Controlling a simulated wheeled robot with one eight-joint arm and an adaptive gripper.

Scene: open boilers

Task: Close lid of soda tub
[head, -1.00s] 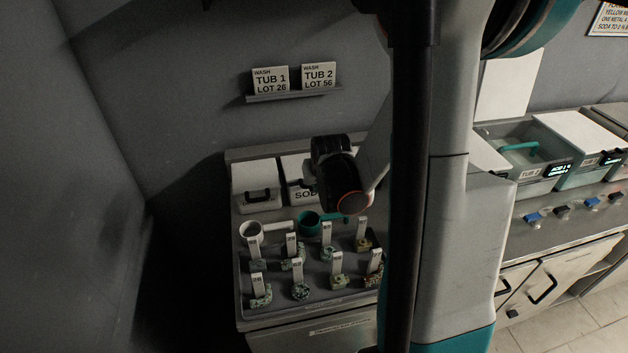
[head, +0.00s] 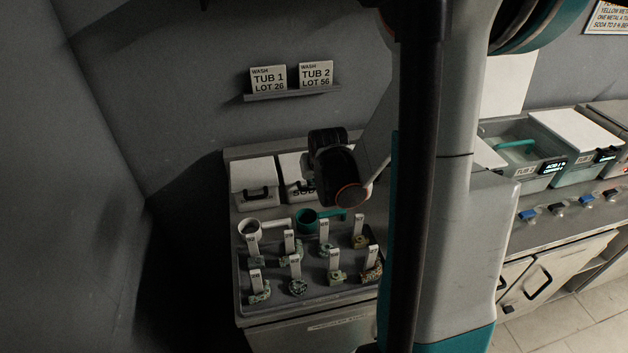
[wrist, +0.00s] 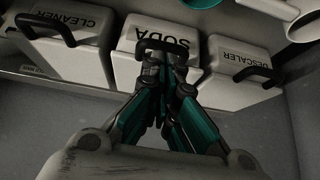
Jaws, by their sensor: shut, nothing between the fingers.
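The white soda tub, with upside-down SODA lettering, is at the top centre of the wrist view (wrist: 135,38), between two similar tubs. It has a black handle (wrist: 150,45). In the head view only a strip of the soda tub (head: 290,166) shows behind my arm. Its lid looks about level with its neighbours', but I cannot tell whether it is fully seated. My gripper (wrist: 169,68) is shut and empty, its fingertips right at the handle; I cannot tell whether they touch it. In the head view the fingertips are hidden behind my wrist.
The cleaner tub (wrist: 65,65) and descaler tub (wrist: 235,65) stand close on either side. A wall (head: 100,130) is at left.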

